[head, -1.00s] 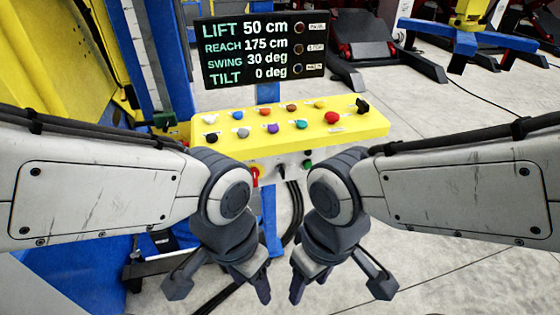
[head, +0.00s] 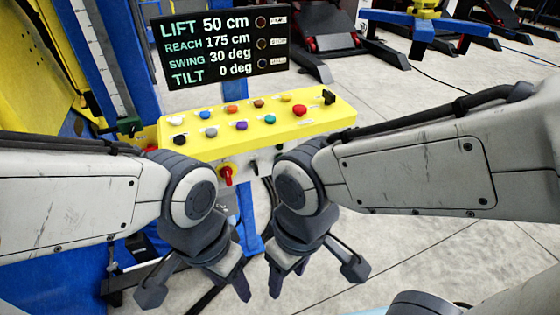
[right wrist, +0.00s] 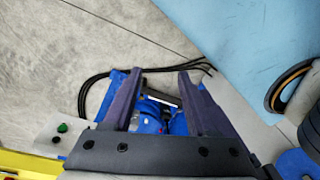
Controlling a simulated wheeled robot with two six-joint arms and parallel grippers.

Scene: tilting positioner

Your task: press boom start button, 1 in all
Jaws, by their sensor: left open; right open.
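A yellow control console (head: 330,115) stands ahead of me in the head view. Several coloured buttons sit on its top, including a red one (head: 299,111), a teal one (head: 271,119) and a purple one (head: 241,126). Their labels are too small to read, so I cannot tell which is boom start. A green button (right wrist: 62,128) shows on the grey panel in the right wrist view. My left gripper (head: 237,280) and right gripper (head: 286,275) are open and empty, pointing down, below and in front of the console, touching no button. The right fingers also show in the right wrist view (right wrist: 160,76).
A display (head: 220,46) above the console reads lift 50 cm, reach 175 cm, swing 30 deg, tilt 0 deg. A red knob (head: 226,175) is on the console's front. A blue post (head: 247,220) stands below. Open floor (head: 430,250) lies to the right.

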